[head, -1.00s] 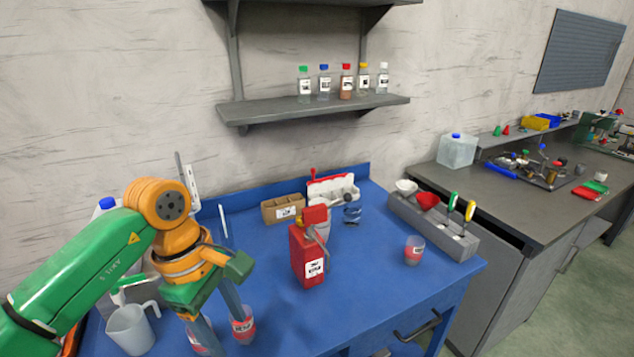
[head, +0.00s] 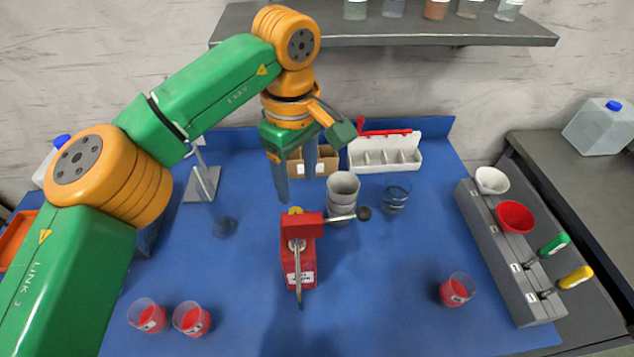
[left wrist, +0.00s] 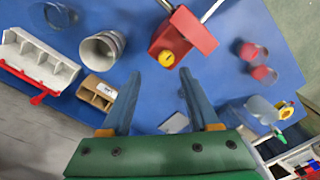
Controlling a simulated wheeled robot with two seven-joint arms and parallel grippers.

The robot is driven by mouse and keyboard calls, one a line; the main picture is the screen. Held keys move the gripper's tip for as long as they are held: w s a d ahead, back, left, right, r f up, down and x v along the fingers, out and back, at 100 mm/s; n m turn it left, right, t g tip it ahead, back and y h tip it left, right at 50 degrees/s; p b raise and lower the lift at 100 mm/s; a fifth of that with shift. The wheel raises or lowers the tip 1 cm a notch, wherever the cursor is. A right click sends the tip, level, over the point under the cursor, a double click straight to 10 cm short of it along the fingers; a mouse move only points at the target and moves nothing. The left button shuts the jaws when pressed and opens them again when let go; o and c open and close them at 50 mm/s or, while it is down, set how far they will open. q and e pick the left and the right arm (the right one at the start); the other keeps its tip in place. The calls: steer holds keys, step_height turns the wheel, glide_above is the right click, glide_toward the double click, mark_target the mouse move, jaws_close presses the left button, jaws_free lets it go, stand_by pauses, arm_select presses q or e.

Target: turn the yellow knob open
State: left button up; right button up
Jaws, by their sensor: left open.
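The yellow knob (left wrist: 167,59) sits on the face of a red box-shaped device (left wrist: 186,35) in the left wrist view. In the head view only a bit of the knob (head: 295,210) shows behind the top of the red device (head: 299,262), which stands upright on the blue table. My left gripper (head: 297,189) is open and empty, pointing down just behind the device. In the left wrist view the open fingers (left wrist: 160,75) lie to either side of the knob's line, apart from it. My right gripper is not in view.
A grey cup (head: 343,190) and a clear glass (head: 396,196) stand right of the gripper. A cardboard box (head: 327,162) and a white compartment tray (head: 385,154) are behind. Red-filled cups (head: 192,319) stand at front left. A grey rack (head: 500,250) is at right.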

mark_target(295, 211)
arm_select(q)
steer(key=f, duration=0.1)
steer(key=f+p, duration=0.1)
steer(key=f, duration=0.1)
steer(key=s+a+f, duration=0.1)
steer(key=f, duration=0.1)
steer(key=shift+a+f, duration=0.1)
steer(key=shift+f, duration=0.15)
steer(key=shift+w+d+f, duration=0.15)
steer(key=shift+d+f, duration=0.05)
steer(key=shift+f, duration=0.2)
jaws_close()
